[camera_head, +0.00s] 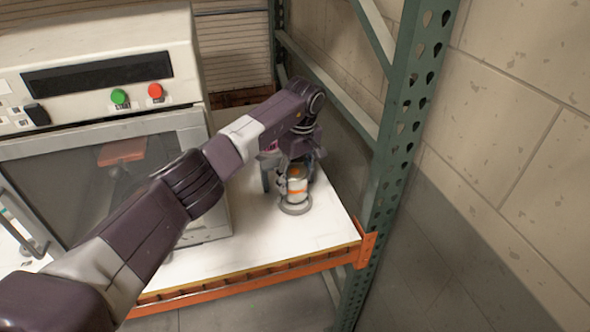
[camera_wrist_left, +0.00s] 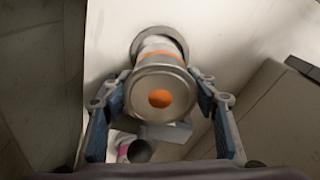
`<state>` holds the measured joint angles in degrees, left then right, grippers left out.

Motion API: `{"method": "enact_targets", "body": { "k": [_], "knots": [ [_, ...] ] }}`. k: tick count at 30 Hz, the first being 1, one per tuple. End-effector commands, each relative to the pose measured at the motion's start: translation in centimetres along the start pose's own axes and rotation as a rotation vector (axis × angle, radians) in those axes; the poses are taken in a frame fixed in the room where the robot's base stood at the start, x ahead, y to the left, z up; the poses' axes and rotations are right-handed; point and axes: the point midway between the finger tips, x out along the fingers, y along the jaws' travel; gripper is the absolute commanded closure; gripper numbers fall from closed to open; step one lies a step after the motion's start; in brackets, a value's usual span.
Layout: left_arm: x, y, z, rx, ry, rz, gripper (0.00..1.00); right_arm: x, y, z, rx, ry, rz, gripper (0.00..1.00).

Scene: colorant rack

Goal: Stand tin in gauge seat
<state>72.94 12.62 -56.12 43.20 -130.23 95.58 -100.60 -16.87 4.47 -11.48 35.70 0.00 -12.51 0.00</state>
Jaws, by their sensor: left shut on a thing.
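The tin (camera_head: 297,188) is a small pale cylinder with orange markings. It looks upright, low over the shelf at the right of the head view. My left gripper (camera_head: 287,183) is shut on it from above and behind. In the left wrist view the tin (camera_wrist_left: 160,92) shows its metal end with an orange dot, between the two blue-grey fingers. The gauge seat (camera_head: 296,209) is a round grey ring on the shelf around the tin's lower end. Its rim (camera_wrist_left: 177,40) also shows in the wrist view. Whether the tin rests fully on the seat's floor cannot be told.
A white oven-like machine (camera_head: 120,97) with green and red buttons stands left of the gripper. A green rack post (camera_head: 397,130) and an orange beam (camera_head: 250,264) bound the shelf. A pink-and-white item (camera_wrist_left: 126,148) sits near the tin. White shelf in front is clear.

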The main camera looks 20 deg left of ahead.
Motion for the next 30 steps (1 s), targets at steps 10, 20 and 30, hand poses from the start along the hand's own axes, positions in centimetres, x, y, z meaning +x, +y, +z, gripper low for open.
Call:
{"method": "enact_targets", "body": {
  "k": [10, 20, 30],
  "knots": [
    [3.3, 0.0, 0.4, 0.0, 0.001, 0.0, 0.83, -1.1, -0.1, 0.9, -0.001, -0.015, -0.001, 0.31],
    [3.6, 0.0, 0.5, 0.001, 0.001, -0.001, 0.44, -0.8, 0.1, 0.9, -0.001, -0.014, 0.001, 0.31],
    [3.6, 0.0, 0.5, 0.001, 0.0, -0.001, 0.29, -0.8, 0.1, 0.8, -0.001, -0.012, 0.001, 0.31]
  ]
}}
